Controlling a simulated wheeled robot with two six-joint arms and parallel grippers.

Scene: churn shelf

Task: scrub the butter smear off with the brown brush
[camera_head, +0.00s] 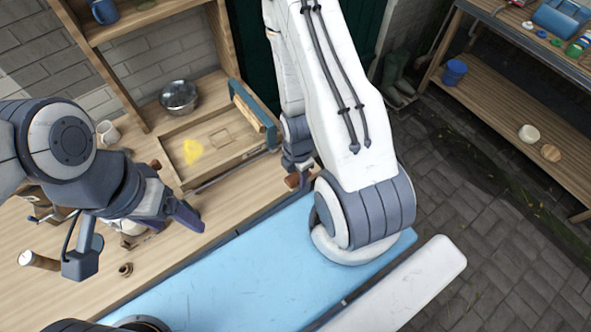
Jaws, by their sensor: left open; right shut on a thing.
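The yellow butter smear (193,150) lies on the floor of a shallow wooden tray-like recess (222,158) on the wooden worktop. My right gripper (297,172) is to the right of the smear, apart from it, beyond the recess's edge. It is shut on a small brown thing (292,181), which looks like the brown brush; my gripper and arm hide much of it. My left gripper (140,248) is open and empty over the worktop, below and left of the smear, with its fingers spread.
A metal bowl (179,96) stands behind the recess. A blue-and-wood piece (254,115) stands along its right side. A white mug (108,132) and small items crowd the left worktop (160,275). A shelf with a blue bucket (454,72) stands far right.

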